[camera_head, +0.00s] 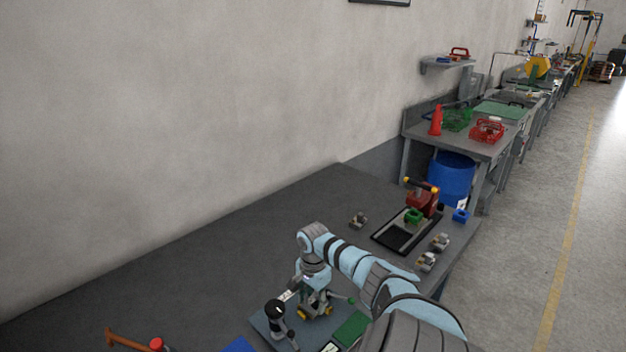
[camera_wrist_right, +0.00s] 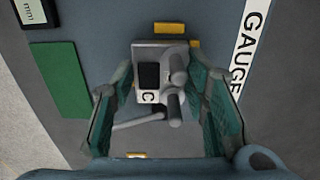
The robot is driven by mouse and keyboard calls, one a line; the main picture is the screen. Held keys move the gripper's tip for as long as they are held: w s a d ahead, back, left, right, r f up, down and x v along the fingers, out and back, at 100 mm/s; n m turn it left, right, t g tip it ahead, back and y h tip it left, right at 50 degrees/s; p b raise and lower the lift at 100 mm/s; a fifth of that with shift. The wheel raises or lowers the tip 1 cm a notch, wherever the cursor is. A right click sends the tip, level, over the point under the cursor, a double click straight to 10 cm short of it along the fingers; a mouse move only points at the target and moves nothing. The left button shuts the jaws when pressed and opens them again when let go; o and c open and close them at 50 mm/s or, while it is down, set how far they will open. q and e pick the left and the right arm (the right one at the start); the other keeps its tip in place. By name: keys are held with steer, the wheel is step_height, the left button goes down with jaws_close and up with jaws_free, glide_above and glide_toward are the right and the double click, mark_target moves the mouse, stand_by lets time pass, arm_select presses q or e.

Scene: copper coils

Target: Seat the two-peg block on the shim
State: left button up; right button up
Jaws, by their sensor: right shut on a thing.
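The two-peg block (camera_wrist_right: 146,50) is grey, with two round pegs, a black square and a white label with a C. It lies between the fingers of my right gripper (camera_wrist_right: 160,98) in the right wrist view, and the gripper is shut on it. In the head view my right gripper (camera_head: 315,299) points down over the blue-grey plate at the front of the table. Yellow pieces (camera_wrist_right: 169,28) show beside the block's far edge; I cannot tell whether they are the shim. Whether the block touches what is under it is hidden. My left gripper is not in view.
A black-topped stand (camera_head: 275,309) is close left of my right gripper. A green pad (camera_head: 351,328) lies to its right. A black tray (camera_head: 378,238), a red device (camera_head: 420,199) and small grey blocks (camera_head: 426,262) stand farther back. The table's left middle is clear.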

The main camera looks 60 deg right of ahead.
steer(key=shift+f, duration=0.3)
stand_by(0.4)
steer(key=o, duration=1.8)
step_height(320, 180, up, 3)
steer(key=p, duration=0.3)
steer(key=shift+f, duration=0.1)
steer(key=shift+r, duration=2.15)
